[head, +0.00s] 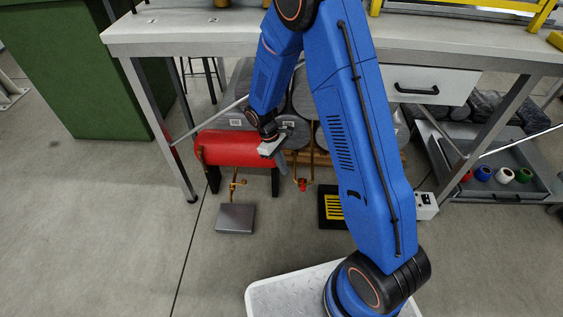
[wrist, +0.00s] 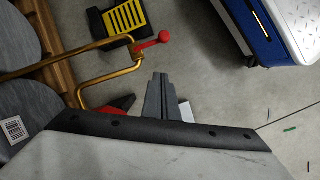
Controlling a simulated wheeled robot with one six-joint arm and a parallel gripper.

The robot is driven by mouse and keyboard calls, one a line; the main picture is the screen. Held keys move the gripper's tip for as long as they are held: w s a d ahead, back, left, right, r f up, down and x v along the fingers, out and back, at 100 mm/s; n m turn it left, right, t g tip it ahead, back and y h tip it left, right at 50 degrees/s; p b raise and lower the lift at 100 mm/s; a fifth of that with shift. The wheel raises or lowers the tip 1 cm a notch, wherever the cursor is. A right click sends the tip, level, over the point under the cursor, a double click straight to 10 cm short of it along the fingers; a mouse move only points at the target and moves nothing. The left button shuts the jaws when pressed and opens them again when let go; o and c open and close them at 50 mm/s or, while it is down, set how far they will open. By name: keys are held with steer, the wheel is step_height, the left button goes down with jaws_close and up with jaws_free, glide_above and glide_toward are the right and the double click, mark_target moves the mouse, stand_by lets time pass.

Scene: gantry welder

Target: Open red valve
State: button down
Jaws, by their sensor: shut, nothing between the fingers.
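The red valve (head: 303,186) is a small red handle on a thin brass pipe under the workbench. In the wrist view the red valve (wrist: 152,42) shows as a round-ended red lever at the end of the bent golden pipe (wrist: 105,72). My gripper (head: 282,172) points down, just left of the valve in the head view. In the wrist view my gripper (wrist: 158,78) has its grey fingers together and empty, with a gap of floor between the tips and the valve. Nothing shows contact with the valve.
A red tank (head: 235,149) lies behind my gripper, with grey cylinders (head: 302,98) behind it. A grey pedal (head: 235,218) and a black-and-yellow pedal (head: 331,206) are on the floor. The workbench (head: 180,35) overhangs; its leg (head: 160,130) stands at left.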

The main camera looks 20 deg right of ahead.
steer(key=s+d+f, duration=0.4)
steer(key=shift+f, duration=0.35)
